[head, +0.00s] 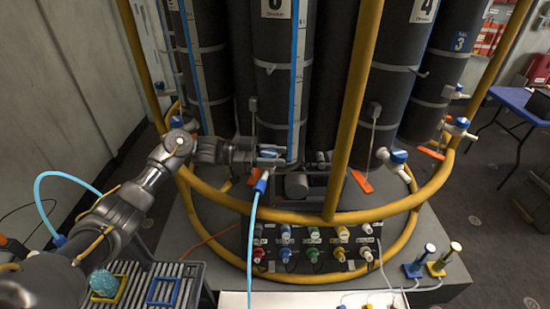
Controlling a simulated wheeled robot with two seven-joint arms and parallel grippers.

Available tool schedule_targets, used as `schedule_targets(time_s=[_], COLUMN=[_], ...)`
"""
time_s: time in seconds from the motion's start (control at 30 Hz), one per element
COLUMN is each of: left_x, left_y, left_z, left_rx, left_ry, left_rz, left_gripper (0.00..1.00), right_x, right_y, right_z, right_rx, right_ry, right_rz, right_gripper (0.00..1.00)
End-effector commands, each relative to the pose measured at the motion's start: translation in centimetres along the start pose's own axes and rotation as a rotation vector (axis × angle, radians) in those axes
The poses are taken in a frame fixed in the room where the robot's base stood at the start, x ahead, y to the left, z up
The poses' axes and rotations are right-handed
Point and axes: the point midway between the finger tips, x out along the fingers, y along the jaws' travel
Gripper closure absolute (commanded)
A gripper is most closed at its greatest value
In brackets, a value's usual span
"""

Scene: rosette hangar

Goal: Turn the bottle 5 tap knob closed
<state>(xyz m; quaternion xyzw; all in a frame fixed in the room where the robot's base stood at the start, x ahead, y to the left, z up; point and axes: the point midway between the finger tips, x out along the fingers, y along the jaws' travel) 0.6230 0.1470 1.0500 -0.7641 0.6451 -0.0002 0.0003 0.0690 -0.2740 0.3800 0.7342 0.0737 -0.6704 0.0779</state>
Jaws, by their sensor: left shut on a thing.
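The tall dark bottle (270,90) at centre carries a white label with its number cut off by the top edge; the bottle to its right is marked 4. A tap with a blue knob (268,154) sits low on the front of this centre bottle. My left arm comes in from the left, and its gripper (257,158) is shut on the blue tap knob. The fingers partly hide the knob, so its turn angle is hard to read. A blue connector with a light blue hose (253,215) hangs just below the tap. My right gripper is not in view.
A yellow ring rail (290,215) and a yellow upright (358,110) surround the bottles. Another blue-knobbed tap (398,156) is to the right. A panel of coloured connectors (314,245) lies below. A roller rack (135,285) stands at lower left.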

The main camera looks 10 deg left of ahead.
Motion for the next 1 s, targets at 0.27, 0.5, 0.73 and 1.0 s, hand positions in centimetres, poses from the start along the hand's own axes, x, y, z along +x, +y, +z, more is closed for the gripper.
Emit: schedule_targets(time_s=[0.27,0.5,0.73,1.0], left_x=[0.0,-0.1,-3.1,-8.3], left_y=[0.0,0.0,-0.1,-0.1], left_z=[0.0,0.0,0.4,0.3], left_rx=[-0.001,-0.001,0.0,0.001], left_ry=[0.0,0.0,-0.002,-0.002], left_rz=[0.0,-0.001,-0.003,-0.003], left_gripper=[0.39,0.39,0.39,0.39], right_x=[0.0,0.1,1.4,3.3], right_y=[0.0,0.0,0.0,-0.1], right_z=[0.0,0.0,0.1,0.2], right_rx=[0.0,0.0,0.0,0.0], right_ry=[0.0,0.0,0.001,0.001], right_rz=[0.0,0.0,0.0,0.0], right_gripper=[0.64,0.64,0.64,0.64])
